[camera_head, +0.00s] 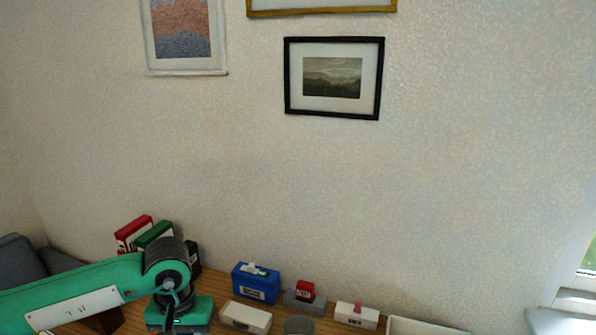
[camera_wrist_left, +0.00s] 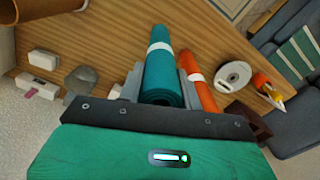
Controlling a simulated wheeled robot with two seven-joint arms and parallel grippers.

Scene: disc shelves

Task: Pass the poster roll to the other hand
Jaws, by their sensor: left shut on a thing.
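A teal poster roll (camera_wrist_left: 159,60) with a white band stands out from between the two grey fingers of my left gripper (camera_wrist_left: 160,84) in the left wrist view. The gripper is shut on the roll near its close end. In the head view my green left arm comes in from the left and bends down at the lower edge; its fingers and the roll are hidden there. My right gripper is in neither view.
An orange roll (camera_wrist_left: 198,88) with a white band lies beside the teal roll, near a white disc (camera_wrist_left: 234,75) on the wooden table (camera_wrist_left: 112,45). In the head view, a blue box (camera_head: 256,283), a red block (camera_head: 305,291) and white boxes (camera_head: 246,317) stand along the wall.

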